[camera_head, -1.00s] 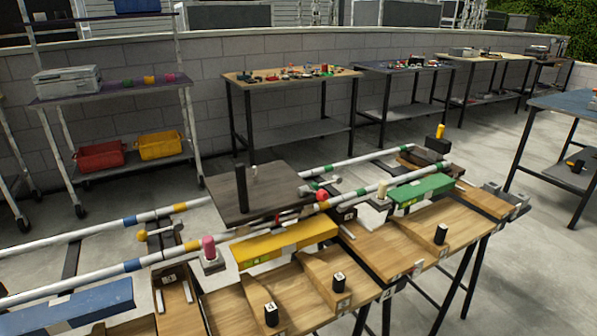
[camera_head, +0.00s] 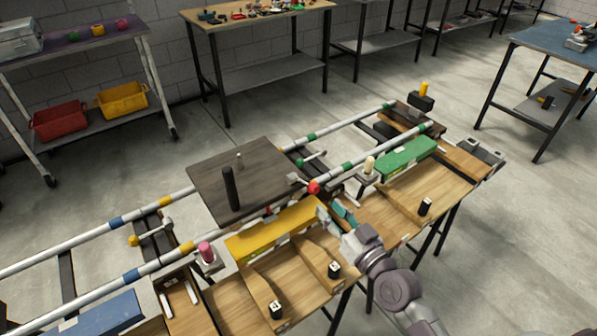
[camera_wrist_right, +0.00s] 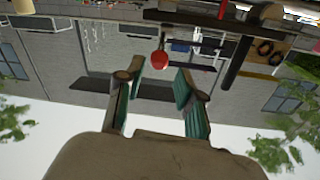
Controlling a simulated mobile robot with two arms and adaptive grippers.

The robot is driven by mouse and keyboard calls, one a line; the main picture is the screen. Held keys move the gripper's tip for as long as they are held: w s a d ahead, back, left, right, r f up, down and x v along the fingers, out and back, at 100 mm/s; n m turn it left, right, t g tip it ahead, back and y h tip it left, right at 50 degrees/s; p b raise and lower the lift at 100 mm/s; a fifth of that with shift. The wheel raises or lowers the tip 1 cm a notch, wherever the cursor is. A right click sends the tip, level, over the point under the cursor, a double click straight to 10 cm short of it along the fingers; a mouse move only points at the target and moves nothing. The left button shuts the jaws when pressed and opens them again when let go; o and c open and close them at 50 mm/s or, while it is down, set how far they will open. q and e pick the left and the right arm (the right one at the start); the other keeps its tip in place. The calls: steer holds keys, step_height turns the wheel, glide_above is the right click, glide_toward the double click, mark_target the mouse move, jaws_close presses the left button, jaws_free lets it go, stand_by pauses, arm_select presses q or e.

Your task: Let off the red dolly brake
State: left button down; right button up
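The red brake knob (camera_head: 313,187) is a ball on a short lever at the front right corner of the dark flat dolly (camera_head: 265,162), beside the near rail. The dolly stands on two white rails and carries a black post (camera_head: 231,188). My right gripper (camera_head: 333,212) is open and empty, just in front of and below the red knob, near the yellow block. In the right wrist view the red knob (camera_wrist_right: 160,61) shows beyond the gap between my teal-padded fingers (camera_wrist_right: 159,76), apart from them. My left gripper is not in view.
A yellow block (camera_head: 275,230) and a green block (camera_head: 407,158) lie along the near rail. A pink knob (camera_head: 206,252), a cream knob (camera_head: 369,164) and a yellow knob (camera_head: 134,241) stand near the rails. Black numbered pegs stand on the wooden ramps.

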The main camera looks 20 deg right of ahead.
steer(key=x, duration=1.2)
steer(key=shift+w+f+p, duration=0.1)
steer(key=shift+w+p, duration=0.05)
steer(key=shift+p, duration=0.25)
jaws_close()
